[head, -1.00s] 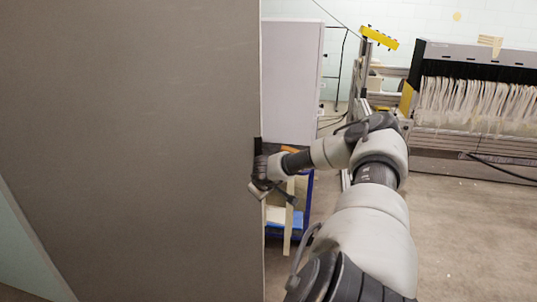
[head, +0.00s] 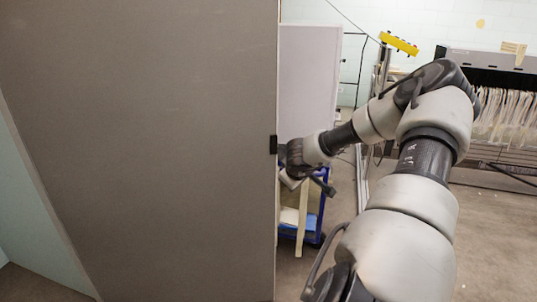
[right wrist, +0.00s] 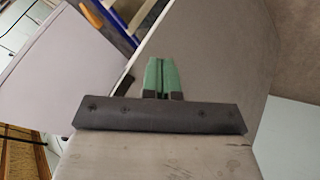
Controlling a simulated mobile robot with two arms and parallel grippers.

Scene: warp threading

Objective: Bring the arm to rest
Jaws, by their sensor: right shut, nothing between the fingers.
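My right arm (head: 428,160) comes in from the lower right in the head view. It bends at a raised elbow and reaches left to the edge of a large grey-brown panel (head: 150,140). Its hand is small there, and its fingertips cannot be made out. In the right wrist view my right gripper (right wrist: 161,74) has two green fingers shut together with nothing between them. The panel's face (right wrist: 215,65) lies behind them; I cannot tell whether they touch it. My left arm and gripper are not in view.
A blue-framed cart (head: 322,205) with pale boards stands just beyond the hand. A pale cabinet (head: 308,80) is behind it. A loom-like machine with white threads (head: 510,115) stands at the back right. Bare floor (head: 495,235) shows at the right.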

